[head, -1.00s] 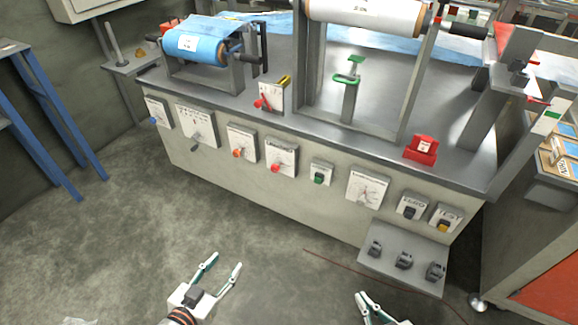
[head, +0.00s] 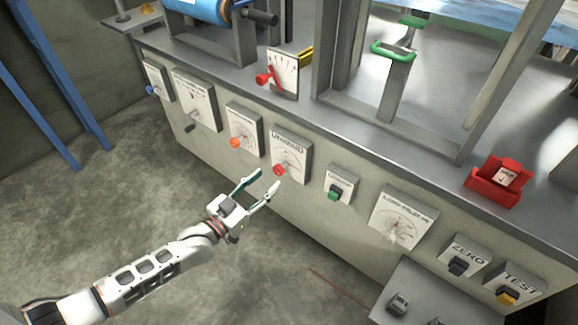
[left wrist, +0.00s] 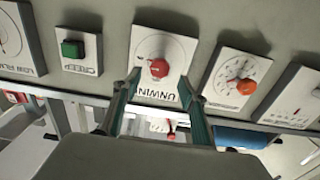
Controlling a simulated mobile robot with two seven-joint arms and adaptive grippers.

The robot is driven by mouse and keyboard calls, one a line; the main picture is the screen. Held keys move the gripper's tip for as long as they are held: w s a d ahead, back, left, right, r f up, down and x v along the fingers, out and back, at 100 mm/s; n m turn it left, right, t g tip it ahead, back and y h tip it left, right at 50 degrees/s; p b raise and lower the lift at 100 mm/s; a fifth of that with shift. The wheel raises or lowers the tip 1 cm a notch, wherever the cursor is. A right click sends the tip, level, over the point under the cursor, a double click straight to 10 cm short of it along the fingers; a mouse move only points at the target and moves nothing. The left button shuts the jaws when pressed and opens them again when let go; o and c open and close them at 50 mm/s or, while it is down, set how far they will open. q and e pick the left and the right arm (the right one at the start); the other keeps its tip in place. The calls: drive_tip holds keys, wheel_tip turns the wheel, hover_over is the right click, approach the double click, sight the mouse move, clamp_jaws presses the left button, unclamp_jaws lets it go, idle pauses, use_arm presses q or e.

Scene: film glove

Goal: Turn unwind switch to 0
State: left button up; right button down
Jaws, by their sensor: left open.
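The unwind switch is a white panel (head: 291,151) lettered UNWIND with a red knob (head: 279,170) on the front of the grey machine. In the left wrist view the red knob (left wrist: 158,68) shows between and just beyond the fingertips, with the panel (left wrist: 177,47) upside down. My left gripper (head: 264,179) is open and empty, close in front of and slightly below the knob, apparently not touching it. It also shows in the left wrist view (left wrist: 160,82). The knob's exact setting is too small to read. My right gripper is out of view.
An orange-knob panel (head: 244,128) is left of the unwind panel, and a green-button box (head: 340,187) is right. A red-lever gauge (head: 283,72) stands on the bench edge above.

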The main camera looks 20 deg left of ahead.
sight(277, 172)
use_arm(q)
drive_tip(key=b+x, duration=0.1)
drive_tip(key=x, duration=0.4)
drive_tip(key=shift+w+d+f, duration=0.15)
drive_tip(key=shift+w, duration=0.1)
drive_tip(key=shift+w+d+b, duration=0.25)
drive_tip(key=shift+w+b, duration=0.15)
drive_tip(key=shift+w, duration=0.3)
drive_tip(key=shift+r, duration=0.25)
drive_tip(key=shift+c, duration=0.2)
drive_tip(key=c, duration=1.1)
